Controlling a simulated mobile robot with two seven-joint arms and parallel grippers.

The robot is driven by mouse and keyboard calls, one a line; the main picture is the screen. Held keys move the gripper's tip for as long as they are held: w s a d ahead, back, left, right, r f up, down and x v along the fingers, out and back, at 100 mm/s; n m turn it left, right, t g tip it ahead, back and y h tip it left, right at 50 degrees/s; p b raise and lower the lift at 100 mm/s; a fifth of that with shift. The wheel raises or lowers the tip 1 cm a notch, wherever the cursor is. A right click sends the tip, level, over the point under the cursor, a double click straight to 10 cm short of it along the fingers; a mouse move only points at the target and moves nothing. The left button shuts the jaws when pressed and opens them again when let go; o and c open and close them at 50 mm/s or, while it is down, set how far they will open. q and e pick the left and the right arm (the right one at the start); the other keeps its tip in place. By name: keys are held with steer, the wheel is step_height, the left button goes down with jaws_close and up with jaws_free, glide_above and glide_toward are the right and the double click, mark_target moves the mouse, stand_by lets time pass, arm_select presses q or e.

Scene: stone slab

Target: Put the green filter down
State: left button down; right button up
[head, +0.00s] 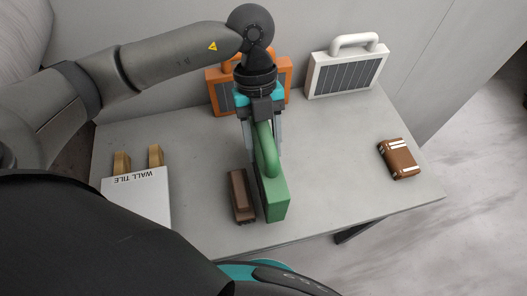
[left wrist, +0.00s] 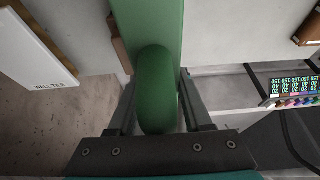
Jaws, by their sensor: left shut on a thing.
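The green filter (head: 274,196) is upright near the middle front of the grey slab in the head view. My left gripper (head: 263,133) comes down from above and is shut on its rounded green handle, which also shows between the fingers in the left wrist view (left wrist: 157,90). I cannot tell whether the filter's base touches the slab. An orange filter (head: 221,96) stands at the back, partly hidden behind my left wrist. A white filter (head: 345,72) stands at the back right. My right gripper is not in view.
A dark brown block (head: 241,196) lies close to the left of the green filter. A white box marked WALL TILE (head: 138,200) is at the left. A brown packet (head: 397,158) lies at the right. The slab (head: 330,150) is clear between the green filter and the packet.

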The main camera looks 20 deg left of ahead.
arm_select(q)
step_height(320, 180, down, 3)
steer(key=shift+f, duration=0.15)
steer(key=shift+c, duration=1.6)
jaws_free()
steer(key=v, duration=1.2)
steer(key=shift+p, duration=0.35)
